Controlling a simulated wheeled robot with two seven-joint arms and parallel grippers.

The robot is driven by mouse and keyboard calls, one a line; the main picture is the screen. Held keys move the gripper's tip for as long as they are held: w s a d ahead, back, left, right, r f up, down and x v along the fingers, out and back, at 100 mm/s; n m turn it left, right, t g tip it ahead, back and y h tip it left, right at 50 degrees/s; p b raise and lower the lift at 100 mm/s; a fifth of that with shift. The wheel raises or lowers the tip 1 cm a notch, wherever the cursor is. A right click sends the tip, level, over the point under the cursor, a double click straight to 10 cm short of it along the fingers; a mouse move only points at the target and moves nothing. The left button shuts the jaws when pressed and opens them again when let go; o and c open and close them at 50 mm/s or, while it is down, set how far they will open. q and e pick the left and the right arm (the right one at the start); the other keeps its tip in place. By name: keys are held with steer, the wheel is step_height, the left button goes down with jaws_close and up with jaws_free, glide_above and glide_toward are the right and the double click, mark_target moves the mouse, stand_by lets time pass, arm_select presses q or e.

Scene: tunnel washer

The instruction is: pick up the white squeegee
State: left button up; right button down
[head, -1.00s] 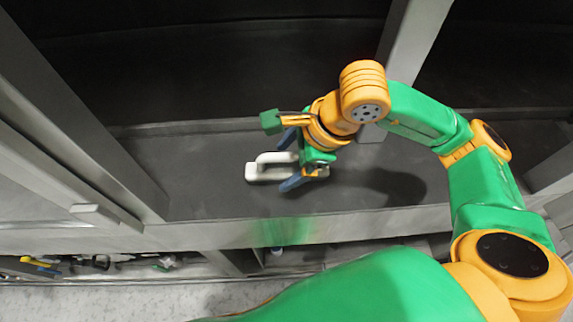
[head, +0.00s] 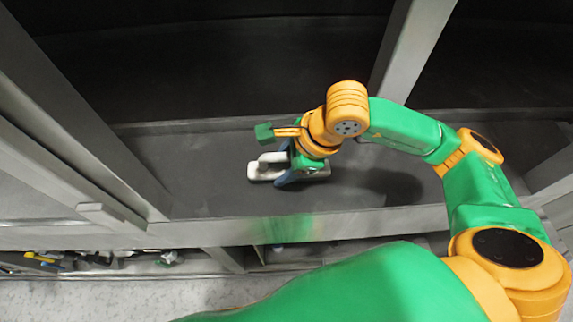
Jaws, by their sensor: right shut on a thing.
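The white squeegee (head: 262,171) lies on the dark grey shelf surface, its long side running left to right, with a raised handle on top. My right gripper (head: 285,177) is over its middle, pointing down, with its blue fingers shut on the squeegee. The squeegee's left end and a little of its right end show; the middle is hidden by the gripper. I cannot tell any gap between the squeegee and the surface. My left gripper is not in view.
The grey shelf (head: 200,185) is otherwise bare around the squeegee. Grey upright posts stand at the left (head: 75,110) and the back right (head: 414,45). A lower shelf at bottom left holds several tools (head: 100,259).

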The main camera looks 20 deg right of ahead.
mark_target(282, 155)
step_height(282, 155, up, 3)
steer(key=shift+w+r, duration=0.15)
steer(key=shift+r, duration=0.05)
steer(key=s+d+r+b, duration=0.1)
steer(key=s+r+b, duration=0.1)
steer(key=s+r, duration=0.2)
steer(key=s+d+r+b, duration=0.2)
steer(key=s+r, duration=0.3)
steer(key=s, duration=0.5)
steer(key=shift+d+r+b, duration=0.25)
steer(key=shift+r+b, duration=0.05)
